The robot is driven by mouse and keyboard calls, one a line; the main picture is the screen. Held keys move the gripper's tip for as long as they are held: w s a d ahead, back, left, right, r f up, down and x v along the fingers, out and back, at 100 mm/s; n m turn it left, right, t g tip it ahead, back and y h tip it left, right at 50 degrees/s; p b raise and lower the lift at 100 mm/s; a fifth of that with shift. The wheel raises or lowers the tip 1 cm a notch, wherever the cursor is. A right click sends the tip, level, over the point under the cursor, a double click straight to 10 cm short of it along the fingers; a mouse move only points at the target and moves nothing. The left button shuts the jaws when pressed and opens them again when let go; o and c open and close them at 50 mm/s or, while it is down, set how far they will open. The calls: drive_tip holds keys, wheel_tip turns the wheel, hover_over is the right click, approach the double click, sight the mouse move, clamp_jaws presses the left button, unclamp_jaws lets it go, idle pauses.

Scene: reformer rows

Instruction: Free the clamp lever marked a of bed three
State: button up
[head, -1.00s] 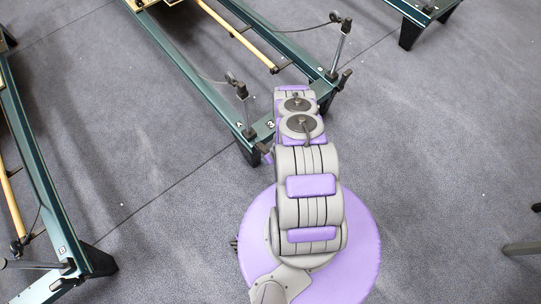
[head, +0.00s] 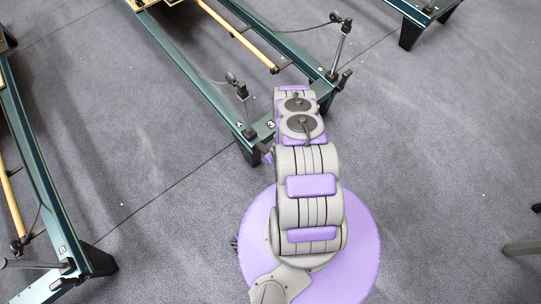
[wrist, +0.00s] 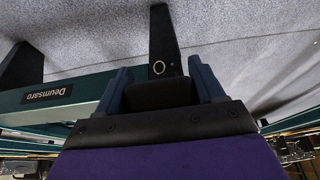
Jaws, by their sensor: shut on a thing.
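Bed three (head: 222,103) has a dark green frame with a "3" on its near end and an "A" by its left corner. My arm reaches to that end and hides most of my gripper in the head view. In the wrist view my gripper (wrist: 158,72) has its two blue fingers on either side of a black block-like piece, the clamp lever (wrist: 160,93), and is shut on it. The lever's mark does not show there. A similar dark lever (head: 345,77) sits at the right corner, near "B".
Upright posts with cords (head: 243,93) stand at both near corners of bed three. Another green bed (head: 38,165) lies to the left, and one more (head: 412,8) at the top right. A black leg (wrist: 165,40) stands just beyond my fingers. Carpet around my base is clear.

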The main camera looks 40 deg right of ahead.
drive_tip(key=o, duration=1.2)
drive_tip(key=shift+w+d+r, duration=0.1)
drive_tip(key=shift+w, duration=0.35)
drive_tip(key=shift+o, duration=1.2)
drive_tip(key=shift+s, duration=0.25)
drive_tip(key=p+v, duration=0.5)
drive_tip(key=v, duration=1.2)
drive_tip(key=shift+s, duration=0.1)
drive_tip(key=shift+r, duration=0.15)
